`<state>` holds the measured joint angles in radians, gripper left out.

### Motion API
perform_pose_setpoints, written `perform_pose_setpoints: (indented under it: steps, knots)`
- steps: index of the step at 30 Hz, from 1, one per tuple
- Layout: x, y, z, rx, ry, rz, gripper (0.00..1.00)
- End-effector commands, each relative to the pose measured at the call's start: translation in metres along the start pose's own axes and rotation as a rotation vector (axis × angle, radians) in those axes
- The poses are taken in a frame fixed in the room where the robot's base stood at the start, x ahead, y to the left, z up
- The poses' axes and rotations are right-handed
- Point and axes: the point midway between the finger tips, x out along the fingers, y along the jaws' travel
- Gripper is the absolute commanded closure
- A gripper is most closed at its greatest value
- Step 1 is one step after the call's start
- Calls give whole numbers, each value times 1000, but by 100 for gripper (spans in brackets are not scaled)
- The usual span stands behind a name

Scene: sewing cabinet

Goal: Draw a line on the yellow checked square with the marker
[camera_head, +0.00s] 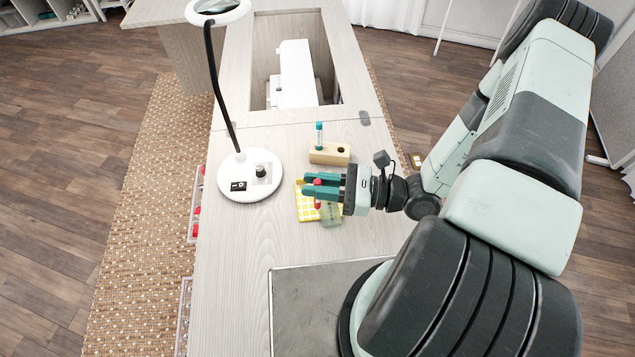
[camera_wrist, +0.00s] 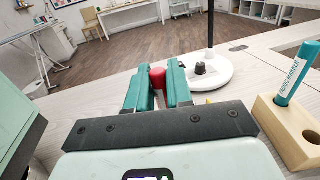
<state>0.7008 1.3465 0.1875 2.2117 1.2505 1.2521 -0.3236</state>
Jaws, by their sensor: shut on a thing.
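The yellow checked square (camera_head: 309,212) lies flat on the cabinet top in the head view, partly hidden under my gripper. My gripper (camera_head: 309,185) is level above it, fingers pointing left, shut on a red marker (camera_head: 317,204). The marker's red end also shows between the teal fingertips of my gripper (camera_wrist: 158,80) in the wrist view (camera_wrist: 158,76). The marker looks upright in the head view. Whether its lower end touches the square cannot be told. A teal-capped fabric marker (camera_head: 319,135) stands in the wooden block (camera_head: 322,155); it also shows in the wrist view (camera_wrist: 295,72).
A white-based magnifier lamp (camera_head: 238,190) stands to the left. A white sewing machine (camera_head: 296,72) sits in the recess behind. A grey mat (camera_head: 310,300) lies in front. The cabinet top at front left is clear.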

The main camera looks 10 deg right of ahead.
Motion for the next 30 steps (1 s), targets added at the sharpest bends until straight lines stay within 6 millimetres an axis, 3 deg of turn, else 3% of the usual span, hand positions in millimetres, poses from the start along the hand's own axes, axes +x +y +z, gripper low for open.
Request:
perform_pose_setpoints:
  steps: [30]
  knots:
    - [0, -1, -5, -1, 0, 0, 100]
